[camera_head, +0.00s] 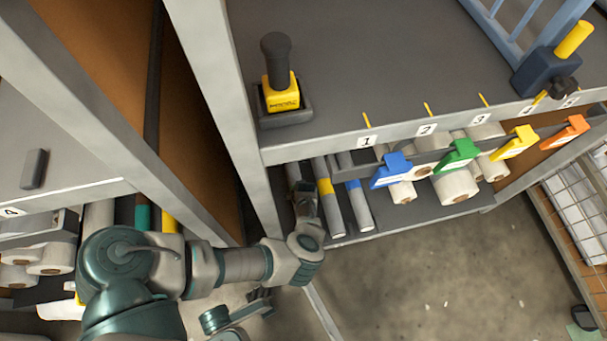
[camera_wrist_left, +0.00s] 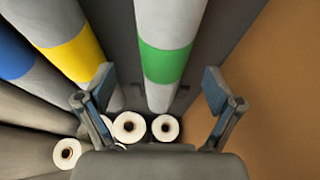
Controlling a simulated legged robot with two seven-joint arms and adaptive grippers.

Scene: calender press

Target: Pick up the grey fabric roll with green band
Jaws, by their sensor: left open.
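The grey fabric roll with green band (camera_wrist_left: 164,64) runs between the two fingers of my left gripper (camera_wrist_left: 159,88) in the left wrist view. The fingers are spread, with a gap on each side of the roll. In the head view my left gripper (camera_head: 304,192) reaches into the shelf under the table, left of the yellow-banded roll. The gripper and wrist hide most of the space there, and I cannot make out the green band on that shelf. My right gripper is not identifiable in these views.
A yellow-banded roll (camera_head: 327,195) and a blue-banded roll (camera_head: 358,200) lie to the right. White rolls (camera_head: 455,186) sit farther right under coloured tags. The table's leg (camera_head: 222,110) stands close on the left. A brown panel (camera_wrist_left: 270,90) flanks the roll in the wrist view.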

